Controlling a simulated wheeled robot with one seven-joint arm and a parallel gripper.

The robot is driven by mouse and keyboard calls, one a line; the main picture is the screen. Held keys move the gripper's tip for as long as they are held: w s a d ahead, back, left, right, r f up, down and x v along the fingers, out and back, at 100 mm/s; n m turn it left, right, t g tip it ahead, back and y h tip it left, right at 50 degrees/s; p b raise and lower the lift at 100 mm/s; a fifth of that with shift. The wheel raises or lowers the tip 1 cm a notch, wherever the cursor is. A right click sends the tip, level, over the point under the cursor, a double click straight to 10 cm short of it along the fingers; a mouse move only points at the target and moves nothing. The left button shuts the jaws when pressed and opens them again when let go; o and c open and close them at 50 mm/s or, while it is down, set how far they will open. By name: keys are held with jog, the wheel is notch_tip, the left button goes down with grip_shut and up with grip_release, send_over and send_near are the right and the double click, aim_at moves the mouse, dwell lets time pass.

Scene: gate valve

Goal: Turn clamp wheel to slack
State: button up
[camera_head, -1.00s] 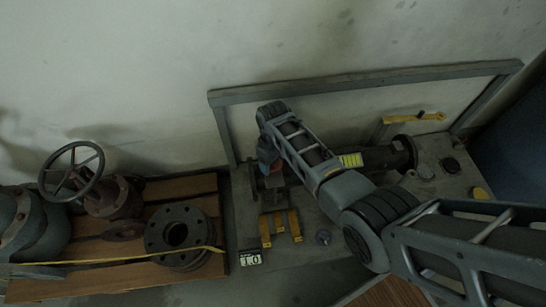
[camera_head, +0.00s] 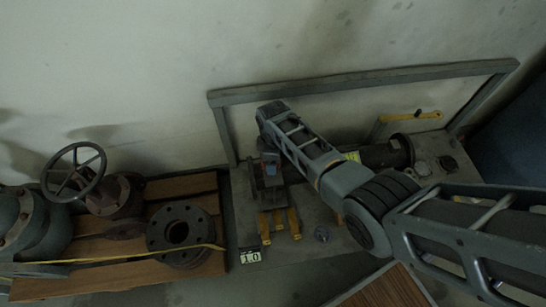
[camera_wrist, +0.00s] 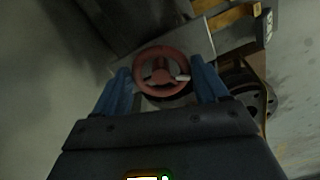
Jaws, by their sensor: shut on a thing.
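The clamp wheel (camera_wrist: 161,52) is a small red handwheel with spokes and a light grey handle on its right side in the wrist view. My gripper (camera_wrist: 162,74) has its two blue fingers on either side of the wheel, shut on its rim. In the head view my gripper (camera_head: 271,178) is low over the left end of the grey bench, beside my arm. I cannot make out the wheel clearly there.
Yellow blocks (camera_head: 279,223) stand on the bench near a small number tag (camera_head: 250,256). A dark pipe (camera_head: 390,153) lies behind my arm, with a yellow bar (camera_head: 410,116) beyond. A wooden pallet (camera_head: 190,187) at left holds flanges (camera_head: 178,236) and a valve with a dark handwheel (camera_head: 73,173).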

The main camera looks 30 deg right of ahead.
dwell(0.3)
jog(key=o, duration=1.1)
jog(key=shift+c, duration=0.2)
notch_tip(320, 180, up, 8)
jog(key=p, duration=0.3)
jog(key=shift+f, duration=0.1)
jog(key=shift+f, duration=0.1)
